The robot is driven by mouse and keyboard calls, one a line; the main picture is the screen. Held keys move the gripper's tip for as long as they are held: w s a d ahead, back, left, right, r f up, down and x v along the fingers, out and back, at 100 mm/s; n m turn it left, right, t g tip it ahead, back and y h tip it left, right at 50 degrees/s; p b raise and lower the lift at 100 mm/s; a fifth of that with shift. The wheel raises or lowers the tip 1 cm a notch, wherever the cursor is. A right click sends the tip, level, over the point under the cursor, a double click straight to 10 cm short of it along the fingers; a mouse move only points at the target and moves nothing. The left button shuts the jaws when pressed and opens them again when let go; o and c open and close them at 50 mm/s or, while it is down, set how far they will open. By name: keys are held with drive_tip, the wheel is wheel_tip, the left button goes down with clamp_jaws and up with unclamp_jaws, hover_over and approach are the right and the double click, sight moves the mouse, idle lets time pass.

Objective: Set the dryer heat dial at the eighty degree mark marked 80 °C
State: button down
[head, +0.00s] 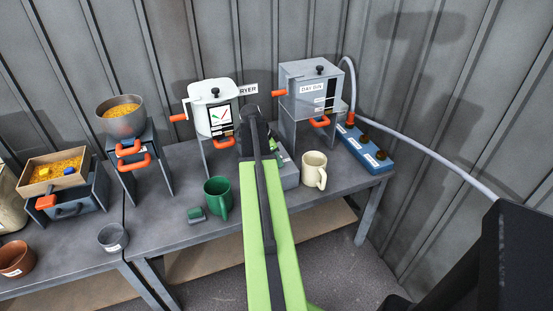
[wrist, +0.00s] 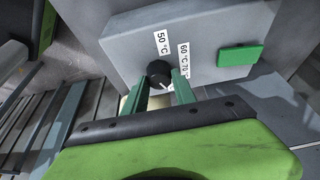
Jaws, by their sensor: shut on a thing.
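The heat dial (wrist: 157,70) is a round black knob with a white pointer, on a grey panel (wrist: 125,42) in the wrist view. The pointer points down and to the right in that view. A label 50 °C (wrist: 162,42) stands above the knob, and labels 60 °C and 70 (wrist: 184,58) are to its right. No 80 °C mark is readable; my right finger covers that side. My gripper (wrist: 159,84) has its two green fingers on either side of the knob, shut on it. In the head view my arm hides the gripper and the dial.
A green button (wrist: 240,55) is on the panel. In the head view, the white dryer (head: 208,122) stands left of my arm and a grey day bin (head: 300,78) right. A green mug (head: 217,197), cream mug (head: 313,172) and blue block (head: 365,150) are nearby.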

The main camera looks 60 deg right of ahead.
drive_tip(key=shift+w+a, duration=0.1)
idle(0.4)
drive_tip(key=c, duration=1)
unclamp_jaws()
drive_tip(key=p+v, duration=1.6)
drive_tip(key=v, duration=0.1)
drive_tip(key=shift+w+r, duration=0.15)
drive_tip(key=shift+r, duration=0.05)
